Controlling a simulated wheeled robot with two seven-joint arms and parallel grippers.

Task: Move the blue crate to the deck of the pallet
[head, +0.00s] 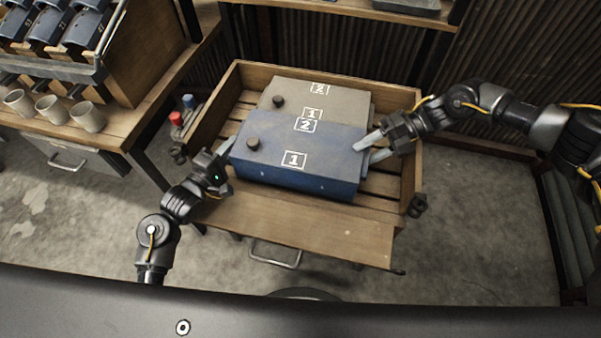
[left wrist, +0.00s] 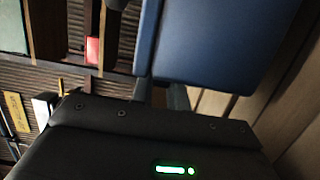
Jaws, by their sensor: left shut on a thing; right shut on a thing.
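The blue crate (head: 300,165) has white labels on its top and side and a dark knob at its left. It also fills the upper right of the left wrist view (left wrist: 215,45). My left gripper (head: 226,155) is shut on its left end; my right gripper (head: 368,147) is shut on its right end. The crate is inside or just above a wooden, slatted-floor bin (head: 385,185), probably the pallet. I cannot tell whether its underside touches the slats.
A grey crate (head: 330,97) lies directly behind the blue one. The bin has raised back and side walls and a lowered front board (head: 300,230). A workbench with several cups (head: 52,109) and a blue-binned rack stands at left. Red and blue knobs (head: 176,118) sit beside the bin.

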